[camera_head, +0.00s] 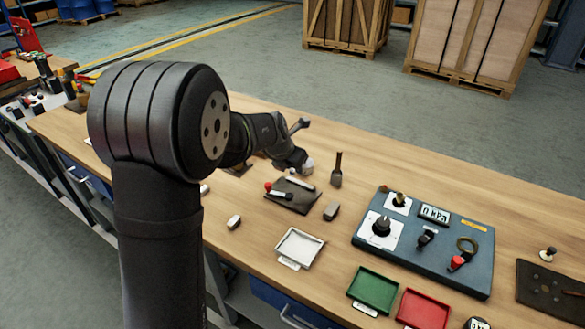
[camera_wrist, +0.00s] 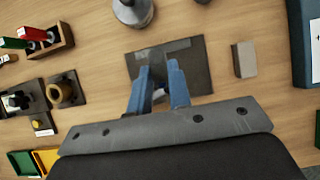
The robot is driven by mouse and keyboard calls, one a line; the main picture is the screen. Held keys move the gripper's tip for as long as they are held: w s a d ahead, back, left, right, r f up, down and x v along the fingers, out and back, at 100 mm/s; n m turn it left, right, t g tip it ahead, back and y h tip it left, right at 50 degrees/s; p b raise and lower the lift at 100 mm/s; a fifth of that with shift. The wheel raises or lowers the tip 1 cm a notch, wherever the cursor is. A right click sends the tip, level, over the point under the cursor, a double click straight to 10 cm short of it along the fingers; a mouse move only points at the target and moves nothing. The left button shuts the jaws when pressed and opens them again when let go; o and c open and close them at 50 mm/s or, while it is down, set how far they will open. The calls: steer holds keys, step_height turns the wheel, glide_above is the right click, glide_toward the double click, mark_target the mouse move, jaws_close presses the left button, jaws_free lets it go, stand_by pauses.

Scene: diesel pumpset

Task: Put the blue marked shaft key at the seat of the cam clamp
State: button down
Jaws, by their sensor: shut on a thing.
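My gripper (camera_wrist: 160,88) has its two blue fingers close together, shut on a small pale piece (camera_wrist: 159,95). It looks like a shaft key, mostly hidden by the fingers; I cannot make out a blue mark. In the wrist view the fingers stand over a dark plate (camera_wrist: 195,72) with a lighter strip across it. In the head view my gripper (camera_head: 297,163) is partly hidden and over the bench, behind a dark plate (camera_head: 300,206). That plate carries a lever with a red ball (camera_head: 268,186), which looks like the cam clamp. Its seat is not clear.
A grey block (camera_wrist: 243,60) lies right of the plate; a round metal piece (camera_wrist: 132,10) stands beyond it. A blue-grey gauge panel (camera_head: 370,250) is to the right. White (camera_head: 319,244), green (camera_head: 375,312) and red trays are at the front. A small pale block (camera_head: 234,222) lies left.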

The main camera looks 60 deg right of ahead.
mark_target(296, 190)
steer(key=shift+f, duration=3.65)
steer(key=shift+f, duration=0.3)
steer(key=c, duration=1.3)
jaws_free()
steer(key=shift+o, duration=0.2)
steer(key=shift+r, duration=3.45)
steer(key=shift+f, duration=3.5)
